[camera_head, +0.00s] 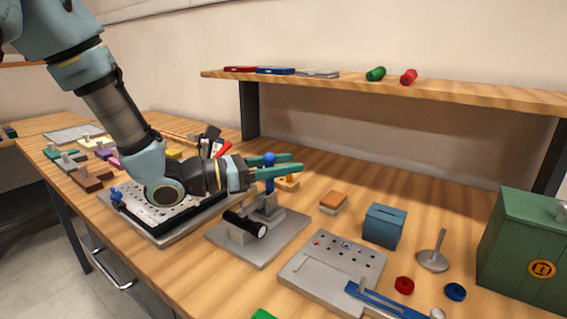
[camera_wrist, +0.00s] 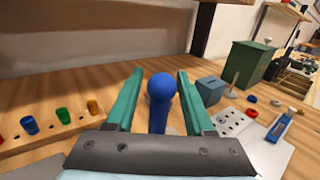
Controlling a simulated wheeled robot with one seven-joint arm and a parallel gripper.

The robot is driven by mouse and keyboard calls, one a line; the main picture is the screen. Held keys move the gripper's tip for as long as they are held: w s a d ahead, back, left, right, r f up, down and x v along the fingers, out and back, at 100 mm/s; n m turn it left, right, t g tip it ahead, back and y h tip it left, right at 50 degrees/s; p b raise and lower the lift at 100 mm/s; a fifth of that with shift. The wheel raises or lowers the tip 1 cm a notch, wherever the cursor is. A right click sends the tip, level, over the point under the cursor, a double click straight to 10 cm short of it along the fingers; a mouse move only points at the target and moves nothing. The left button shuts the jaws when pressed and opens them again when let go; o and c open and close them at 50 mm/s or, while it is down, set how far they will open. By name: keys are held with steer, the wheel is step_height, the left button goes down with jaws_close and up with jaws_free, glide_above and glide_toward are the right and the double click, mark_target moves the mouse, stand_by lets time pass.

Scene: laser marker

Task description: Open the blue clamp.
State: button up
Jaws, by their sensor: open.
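The blue clamp handle with its round blue knob (camera_head: 269,159) stands upright on a metal fixture on a grey plate (camera_head: 255,253), in the middle of the bench. In the wrist view the blue knob (camera_wrist: 161,87) is centred between the two teal fingers, with a visible gap on each side. My gripper (camera_head: 290,163) is open and reaches in from the left at knob height, its fingers on either side of the handle. My gripper also shows in the wrist view (camera_wrist: 160,72). The lower part of the clamp is hidden by the gripper body in the wrist view.
A black cylinder (camera_head: 246,223) sits on the same plate. A perforated plate (camera_head: 330,262) with a blue lever (camera_head: 385,300), a blue box (camera_head: 383,226) and a green cabinet (camera_head: 525,250) stand to the right. A wooden shelf (camera_head: 450,92) runs behind above the bench.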

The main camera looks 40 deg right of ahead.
steer(key=shift+c, duration=0.2)
jaws_close()
steer(key=shift+r, duration=0.15)
stand_by(1.0)
